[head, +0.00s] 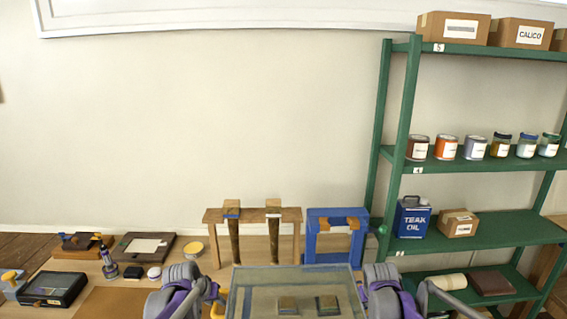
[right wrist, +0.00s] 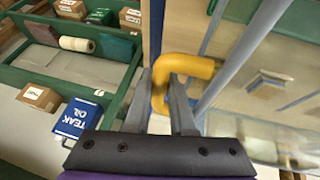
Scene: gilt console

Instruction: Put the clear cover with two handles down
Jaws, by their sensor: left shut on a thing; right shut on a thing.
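The clear cover (head: 295,273) is a transparent box with pale blue edges, at the bottom middle of the head view. Its yellow handle at the left (head: 217,309) shows beside my left gripper (head: 222,296), which is shut on it. My right gripper (right wrist: 160,92) is shut on the other yellow handle (right wrist: 195,66), seen in the right wrist view with a finger on each side. Two small grey-tan blocks (head: 288,304) show through the cover. The cover's lower edge is out of the head view, so I cannot tell whether it touches anything below.
Behind the cover stand a wooden rack (head: 250,215) with two brushes and a blue frame (head: 337,213). A green shelf (head: 480,232) with a teak oil can (head: 412,220) is at the right. Tools and a black-framed box (head: 52,290) lie on the bench at the left.

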